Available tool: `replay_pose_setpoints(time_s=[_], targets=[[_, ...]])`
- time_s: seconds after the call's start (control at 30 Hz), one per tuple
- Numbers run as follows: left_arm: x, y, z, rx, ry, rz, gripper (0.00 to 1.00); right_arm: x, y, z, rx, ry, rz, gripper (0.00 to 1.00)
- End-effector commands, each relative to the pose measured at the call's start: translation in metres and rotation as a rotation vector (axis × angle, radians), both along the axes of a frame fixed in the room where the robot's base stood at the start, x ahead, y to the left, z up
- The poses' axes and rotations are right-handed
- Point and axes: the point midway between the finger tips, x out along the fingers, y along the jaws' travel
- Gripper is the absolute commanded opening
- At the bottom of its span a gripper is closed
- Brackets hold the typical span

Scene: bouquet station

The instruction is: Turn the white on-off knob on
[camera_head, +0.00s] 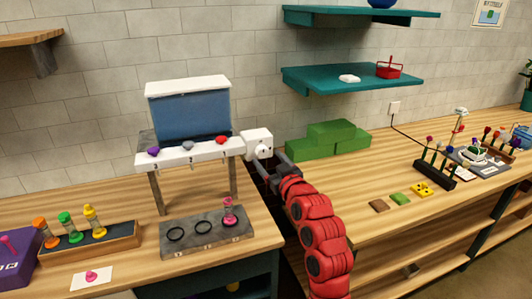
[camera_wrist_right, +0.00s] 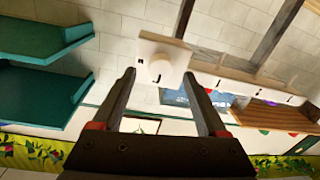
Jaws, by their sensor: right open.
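The white on-off knob (camera_wrist_right: 160,67) is a round white dial on a white square box (camera_wrist_right: 162,46). The box (camera_head: 257,144) is at the right end of the dispenser in the head view. My right gripper (camera_head: 264,165) is just in front of the box, open and empty. In the right wrist view its fingers (camera_wrist_right: 159,75) are spread on either side of the knob, with the knob centred at about their tips. I cannot tell whether either finger touches it. A small dark mark shows on the box near the knob. My left gripper is not in view.
The dispenser (camera_head: 190,151) has a blue tank and several coloured pieces on its front rail. A grey board (camera_head: 240,240) with rings and a pink vial is below. A wooden rack (camera_head: 118,243) of vials is left. Green blocks (camera_head: 325,146) stand right of the gripper.

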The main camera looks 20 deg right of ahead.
Motion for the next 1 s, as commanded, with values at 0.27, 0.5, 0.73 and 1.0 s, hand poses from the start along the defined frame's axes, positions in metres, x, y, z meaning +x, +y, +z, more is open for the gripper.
replay_pose_setpoints(time_s=[0.27,0.5,0.73,1.0], targets=[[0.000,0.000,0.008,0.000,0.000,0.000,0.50,0.022,0.002,-0.001,0.001,0.001,0.000,0.75],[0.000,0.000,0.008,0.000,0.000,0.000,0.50,0.024,0.003,-0.001,0.001,-0.001,0.000,0.75],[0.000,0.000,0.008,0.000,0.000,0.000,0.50,0.024,0.002,-0.001,0.001,-0.001,0.000,0.47],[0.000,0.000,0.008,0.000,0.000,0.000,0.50,0.024,0.002,0.000,0.000,-0.002,-0.001,0.00]])
